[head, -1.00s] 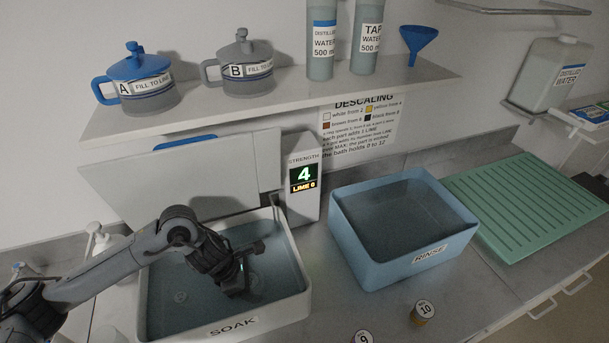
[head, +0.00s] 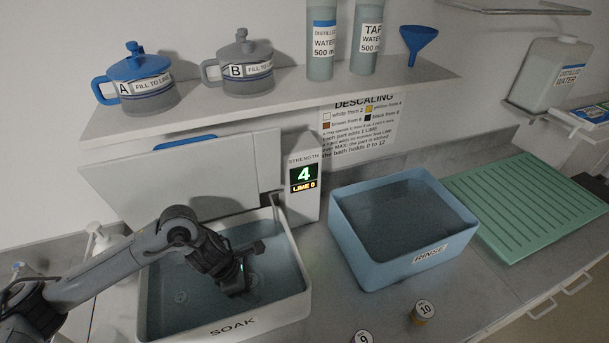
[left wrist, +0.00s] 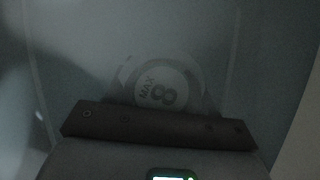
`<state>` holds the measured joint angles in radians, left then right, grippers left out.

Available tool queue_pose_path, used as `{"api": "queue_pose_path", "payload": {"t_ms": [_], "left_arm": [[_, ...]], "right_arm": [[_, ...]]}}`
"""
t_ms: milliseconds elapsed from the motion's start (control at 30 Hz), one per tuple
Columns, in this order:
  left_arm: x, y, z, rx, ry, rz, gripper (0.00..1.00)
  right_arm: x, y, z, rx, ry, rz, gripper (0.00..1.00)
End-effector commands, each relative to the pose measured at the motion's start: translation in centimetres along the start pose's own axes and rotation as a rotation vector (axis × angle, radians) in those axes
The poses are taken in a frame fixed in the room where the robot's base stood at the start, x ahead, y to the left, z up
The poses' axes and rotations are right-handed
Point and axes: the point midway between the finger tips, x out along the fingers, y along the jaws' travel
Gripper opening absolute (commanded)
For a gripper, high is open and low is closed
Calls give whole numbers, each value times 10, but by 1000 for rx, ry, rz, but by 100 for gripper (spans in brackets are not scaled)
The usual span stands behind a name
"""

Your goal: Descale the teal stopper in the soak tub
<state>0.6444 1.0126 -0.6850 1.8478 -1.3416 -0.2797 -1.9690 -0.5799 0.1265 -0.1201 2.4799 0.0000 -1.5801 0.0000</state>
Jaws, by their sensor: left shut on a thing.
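The soak tub (head: 285,308) is a white open basin holding dark liquid, its lid raised behind it. My left gripper (head: 247,272) reaches down into the tub, at its middle right. It is shut on a round part that I take for the stopper (left wrist: 160,88), marked "MAX 8" in the left wrist view. That view is dim and murky, so its teal colour does not show. The gripper hides most of it in the head view. The strength display (head: 303,178) beside the tub reads 4, with LIME 0 below. My right gripper is not in view.
A blue rinse tub (head: 400,262) with liquid stands to the right, then a green ribbed drainer (head: 525,205). Small tubs marked 10 (head: 422,313) and 9 (head: 363,337) stand in front. Jugs A (head: 140,88) and B (head: 245,72) stand on the shelf.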

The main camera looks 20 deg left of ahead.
Motion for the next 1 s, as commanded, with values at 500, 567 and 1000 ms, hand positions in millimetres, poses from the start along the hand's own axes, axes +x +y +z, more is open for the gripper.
{"api": "queue_pose_path", "payload": {"t_ms": [500,567,1000], "left_arm": [[0,0,0,0,0,0,22],[0,0,0,0,0,0,22],[-18,0,8,1,-1,1,22]], "right_arm": [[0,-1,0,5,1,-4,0],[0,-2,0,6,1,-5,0],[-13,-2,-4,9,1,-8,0]]}}
